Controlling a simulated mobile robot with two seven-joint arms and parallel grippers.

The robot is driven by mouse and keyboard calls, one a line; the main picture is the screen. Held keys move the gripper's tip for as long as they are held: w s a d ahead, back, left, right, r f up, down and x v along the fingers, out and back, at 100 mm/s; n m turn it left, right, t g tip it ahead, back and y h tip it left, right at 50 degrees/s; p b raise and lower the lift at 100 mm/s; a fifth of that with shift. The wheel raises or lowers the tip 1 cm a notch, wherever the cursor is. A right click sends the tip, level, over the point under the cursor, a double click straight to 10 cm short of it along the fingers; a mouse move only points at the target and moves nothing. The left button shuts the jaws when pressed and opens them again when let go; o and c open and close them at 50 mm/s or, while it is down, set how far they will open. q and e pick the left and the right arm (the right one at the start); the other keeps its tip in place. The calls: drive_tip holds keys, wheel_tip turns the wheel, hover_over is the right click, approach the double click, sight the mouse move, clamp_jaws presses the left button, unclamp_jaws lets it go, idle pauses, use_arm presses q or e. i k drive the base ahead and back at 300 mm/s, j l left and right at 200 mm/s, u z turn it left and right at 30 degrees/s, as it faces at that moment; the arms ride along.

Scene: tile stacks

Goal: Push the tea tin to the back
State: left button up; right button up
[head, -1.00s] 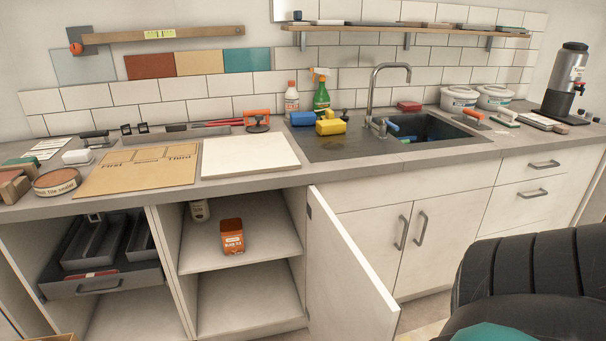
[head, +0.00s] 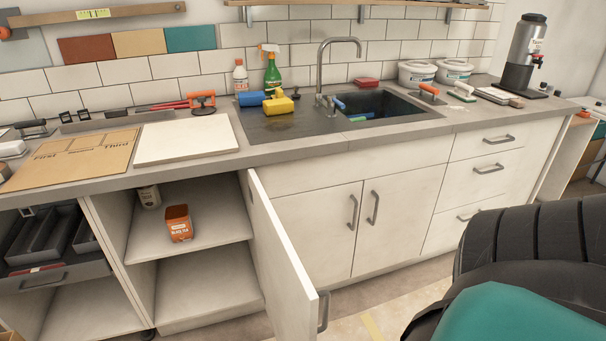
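An orange tin with a pale label (head: 179,223), which looks like the tea tin, stands upright on the upper shelf (head: 205,248) of the open cabinet under the counter. It is near the shelf's front, left of its middle. Its top looks open. Its label is too small to read fully. A pale bottle or jar with a dark label (head: 149,197) stands behind it to the left, its top hidden by the counter. Neither of my grippers is in view.
The cabinet door (head: 279,260) is swung open to the right of the shelf. A drawer with grey trays (head: 45,279) is pulled out on the left. The counter (head: 300,152) overhangs the shelf. The shelf right of the tin is clear.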

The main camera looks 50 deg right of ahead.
sight(177, 218)
drive_tip(key=k+l+z, duration=0.1)
drive_tip(key=l, duration=0.25)
drive_tip(key=k+l+z, duration=0.1)
drive_tip(key=l, duration=0.25)
drive_tip(key=k+l+z, duration=0.35)
drive_tip(key=k+l, duration=0.15)
drive_tip(key=l, duration=0.5)
drive_tip(key=i+j+z, duration=0.25)
drive_tip(key=j+z, duration=0.2)
drive_tip(key=j, duration=0.3)
drive_tip(key=i+j+z, duration=0.2)
drive_tip(key=j+z, duration=0.25)
drive_tip(key=j, duration=0.35)
drive_tip(key=j+z, duration=0.45)
drive_tip(key=j, duration=0.35)
